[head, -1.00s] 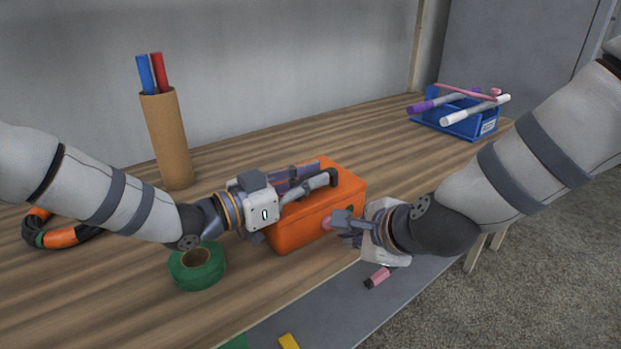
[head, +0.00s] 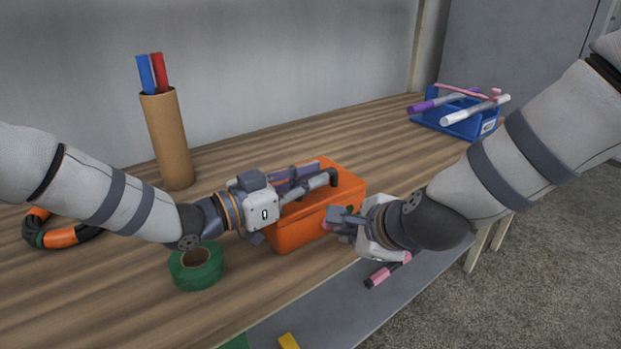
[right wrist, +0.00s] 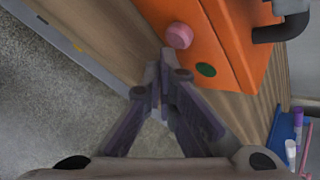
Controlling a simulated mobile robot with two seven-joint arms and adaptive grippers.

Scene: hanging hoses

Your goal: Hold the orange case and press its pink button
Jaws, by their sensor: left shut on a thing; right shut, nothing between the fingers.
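The orange case (head: 300,228) sits on the wooden table. My left gripper (head: 306,184) is shut at the top of the case; exactly which part its fingers hold is hard to tell. A dark handle (right wrist: 283,30) shows on the case in the right wrist view. The pink button (right wrist: 179,36) sticks out of the case's side, beside a flat green disc (right wrist: 206,70). My right gripper (head: 338,222) is shut and empty in front of that side, and mostly hides the button in the head view. In the right wrist view its fingertips (right wrist: 166,68) are near the button, apparently apart from it.
A green tape roll (head: 197,266) lies left of the case. A cardboard tube (head: 167,140) with two markers stands behind. A blue tray (head: 459,114) with pens is at the back right. A pink and black marker (head: 383,272) lies on the grey strip along the front.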

